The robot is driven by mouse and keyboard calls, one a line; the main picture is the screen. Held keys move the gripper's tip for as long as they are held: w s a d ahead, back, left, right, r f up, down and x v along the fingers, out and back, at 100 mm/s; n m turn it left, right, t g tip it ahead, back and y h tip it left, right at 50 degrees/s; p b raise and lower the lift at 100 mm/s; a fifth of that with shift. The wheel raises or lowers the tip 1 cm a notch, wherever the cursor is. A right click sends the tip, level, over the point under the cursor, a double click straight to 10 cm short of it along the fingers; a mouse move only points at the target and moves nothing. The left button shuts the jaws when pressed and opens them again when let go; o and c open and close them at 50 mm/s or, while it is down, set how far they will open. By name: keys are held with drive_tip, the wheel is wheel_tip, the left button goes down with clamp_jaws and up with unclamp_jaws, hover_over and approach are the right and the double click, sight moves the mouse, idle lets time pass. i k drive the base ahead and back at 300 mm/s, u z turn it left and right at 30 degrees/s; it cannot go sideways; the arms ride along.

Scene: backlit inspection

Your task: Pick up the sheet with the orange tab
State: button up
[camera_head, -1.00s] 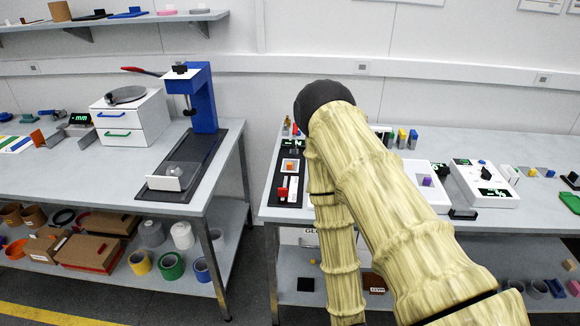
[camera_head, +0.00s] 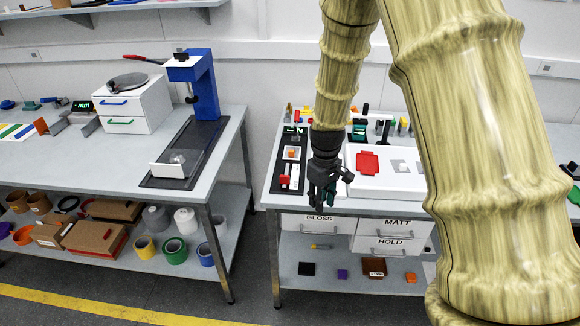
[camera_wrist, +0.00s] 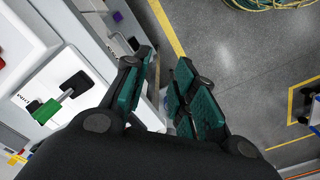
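I cannot make out a sheet with an orange tab for certain in either view. In the head view a flat red piece with small tabs (camera_head: 367,162) lies on a white panel (camera_head: 400,183) on the right bench, with grey squares (camera_head: 405,167) beside it. My gripper (camera_head: 322,200) hangs pointing down at the front edge of this bench, left of the panel, and looks empty. In the wrist view my gripper (camera_wrist: 166,68) has its fingers apart, with nothing between them but bench front and floor. My arm hides much of the right bench.
Drawers labelled GLOSS (camera_head: 318,223), MATT (camera_head: 396,226) and HOLD (camera_head: 388,245) sit under the right bench. A black tray (camera_head: 290,165) lies at its left end. Small coloured objects stand behind the panel. A blue press (camera_head: 205,85) stands on the left bench. Open floor separates the benches.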

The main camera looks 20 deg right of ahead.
sight(292, 153)
drive_tip(key=u, duration=3.3)
drive_tip(key=k, duration=2.8)
drive_tip(key=z, duration=1.75)
drive_tip(key=i, duration=0.95)
drive_tip(key=z, duration=0.05)
